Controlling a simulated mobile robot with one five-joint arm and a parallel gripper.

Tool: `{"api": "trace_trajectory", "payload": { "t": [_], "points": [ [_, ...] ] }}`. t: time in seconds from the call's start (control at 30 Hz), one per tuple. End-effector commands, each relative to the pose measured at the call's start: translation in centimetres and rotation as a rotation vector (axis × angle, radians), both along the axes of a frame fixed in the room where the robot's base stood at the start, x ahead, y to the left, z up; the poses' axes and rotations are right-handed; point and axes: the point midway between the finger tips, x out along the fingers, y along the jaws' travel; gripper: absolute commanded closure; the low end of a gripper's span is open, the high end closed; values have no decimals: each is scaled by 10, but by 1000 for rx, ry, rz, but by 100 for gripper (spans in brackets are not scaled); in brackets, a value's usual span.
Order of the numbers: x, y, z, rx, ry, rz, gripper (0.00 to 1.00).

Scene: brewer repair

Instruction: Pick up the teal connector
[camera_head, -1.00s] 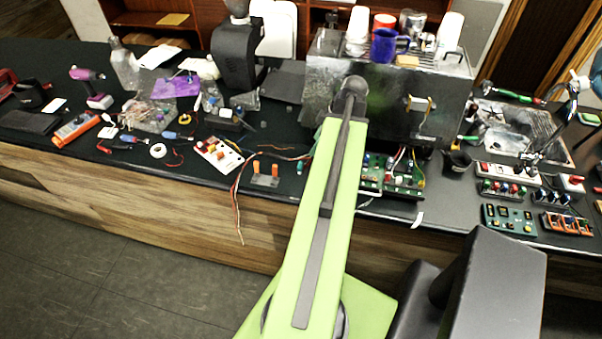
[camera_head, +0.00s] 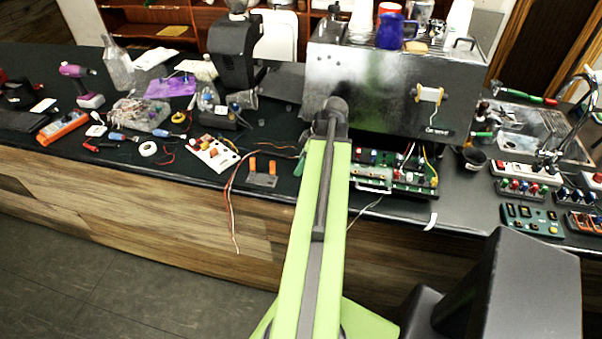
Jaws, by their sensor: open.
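A small teal piece (camera_head: 299,166), which looks like the teal connector, lies on the dark bench top just left of my green arm. It is close to the grey bracket with orange parts, and my arm partly hides the area around it. It is too small to make out its shape. My arm reaches up the middle of the view, with its dark joint in front of the steel brewer (camera_head: 385,80). My gripper does not show; it is hidden behind the arm or out of frame.
The grey bracket with orange clips (camera_head: 262,180) and a white board (camera_head: 212,154) lie left of the arm. Loose wires hang over the bench's front edge. Green circuit boards (camera_head: 405,178) sit below the brewer. A black cup (camera_head: 472,160) and several switch panels stand at right.

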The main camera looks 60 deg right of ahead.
Motion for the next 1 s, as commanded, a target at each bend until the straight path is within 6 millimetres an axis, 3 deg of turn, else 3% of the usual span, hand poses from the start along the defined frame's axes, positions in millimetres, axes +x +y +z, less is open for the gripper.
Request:
{"api": "trace_trajectory", "payload": {
  "t": [0.13,0.57,0.87,1.0],
  "points": [
    [0,0,2,0,0,-1,44],
    [-1,-1,2,-1,0,-1,100],
    [-1,-1,3,-1,0,-1,100],
    [-1,-1,13,-1,0,-1,100]
  ]
}}
